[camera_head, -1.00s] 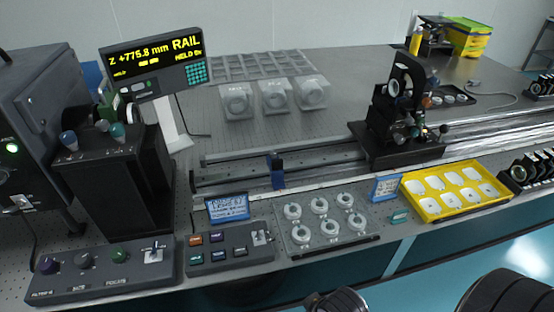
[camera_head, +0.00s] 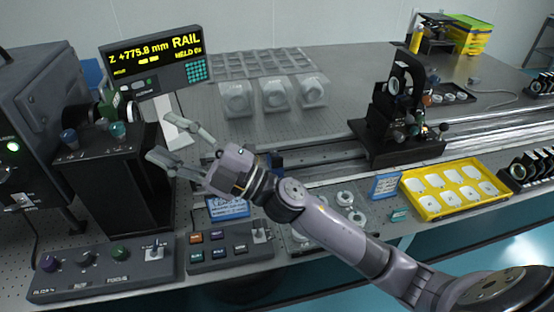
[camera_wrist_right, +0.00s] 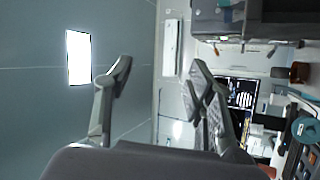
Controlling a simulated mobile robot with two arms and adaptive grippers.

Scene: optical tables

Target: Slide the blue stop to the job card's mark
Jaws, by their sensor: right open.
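The blue stop (camera_head: 277,160) is on the rail (camera_head: 330,158) at the middle of the head view, mostly hidden behind my right gripper's wrist. My right gripper (camera_head: 178,143) is open and empty, its fingers pointing left above the rail's left end, beyond the stop. In the right wrist view the gripper (camera_wrist_right: 158,78) has its fingers wide apart with nothing between them. A blue-framed card (camera_head: 228,207) stands in front of the rail, partly covered by my arm; its writing is too small to read. My left gripper is not in view.
The rail display (camera_head: 155,60) reads Z +775.8 mm. A black carriage with optics (camera_head: 400,125) stands on the rail to the right. Control boxes (camera_head: 100,268) line the front left. A yellow tray (camera_head: 455,190) and a second blue card (camera_head: 385,187) are at the right.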

